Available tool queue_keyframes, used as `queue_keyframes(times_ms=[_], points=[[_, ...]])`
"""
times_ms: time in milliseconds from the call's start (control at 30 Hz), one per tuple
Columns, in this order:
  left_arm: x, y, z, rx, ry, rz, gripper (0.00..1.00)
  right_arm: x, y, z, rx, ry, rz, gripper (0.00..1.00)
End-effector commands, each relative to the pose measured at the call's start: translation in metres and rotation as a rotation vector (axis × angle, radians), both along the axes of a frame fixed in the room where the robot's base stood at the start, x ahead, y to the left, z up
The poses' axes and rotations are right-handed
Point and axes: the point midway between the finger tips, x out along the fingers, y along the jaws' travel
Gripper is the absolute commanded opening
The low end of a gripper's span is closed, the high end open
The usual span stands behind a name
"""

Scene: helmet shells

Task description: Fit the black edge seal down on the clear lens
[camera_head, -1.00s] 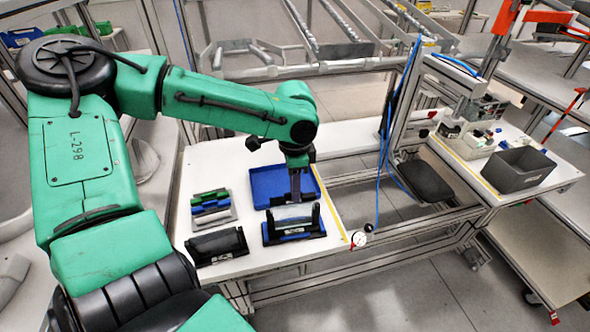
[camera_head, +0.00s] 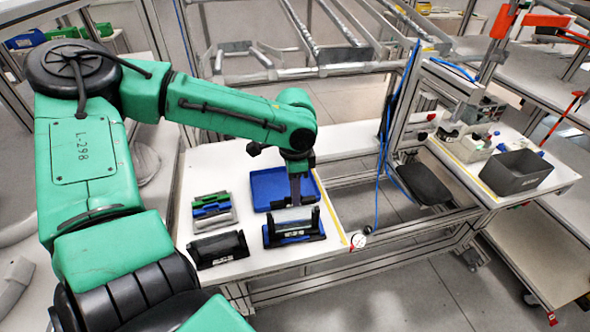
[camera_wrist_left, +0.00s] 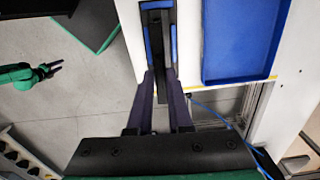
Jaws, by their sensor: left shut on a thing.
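The clear lens (camera_head: 291,222) stands in a black and blue holder (camera_head: 268,238) near the front right of the white table. My left gripper (camera_head: 295,203) points down right at the lens. In the left wrist view its two fingers (camera_wrist_left: 160,75) are shut on the black edge seal (camera_wrist_left: 163,60), a narrow dark strip seen end-on. The seal is at the lens's upper edge; I cannot tell whether it is seated. Blue parts of the holder (camera_wrist_left: 173,45) show beside the strip. My right gripper (camera_wrist_left: 55,68) is small at the left of the wrist view, away from the table, its fingers apart.
A blue tray (camera_head: 265,185) lies just behind the holder. A second black holder (camera_head: 218,248) stands to its left, with green, blue and grey pieces (camera_head: 212,210) behind. A grey bin (camera_head: 515,172) is on the far right bench. The table's right edge is close.

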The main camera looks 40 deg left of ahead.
Motion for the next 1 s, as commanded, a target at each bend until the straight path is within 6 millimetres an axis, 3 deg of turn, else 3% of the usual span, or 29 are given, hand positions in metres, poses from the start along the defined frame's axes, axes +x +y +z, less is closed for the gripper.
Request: queue_keyframes(times_ms=[1000], points=[[0.0, 0.0, -0.018, 0.001, 0.001, 0.0, 0.0, 0.0, 0.001, -0.01, 0.001, 0.0, -0.001, 0.5]])
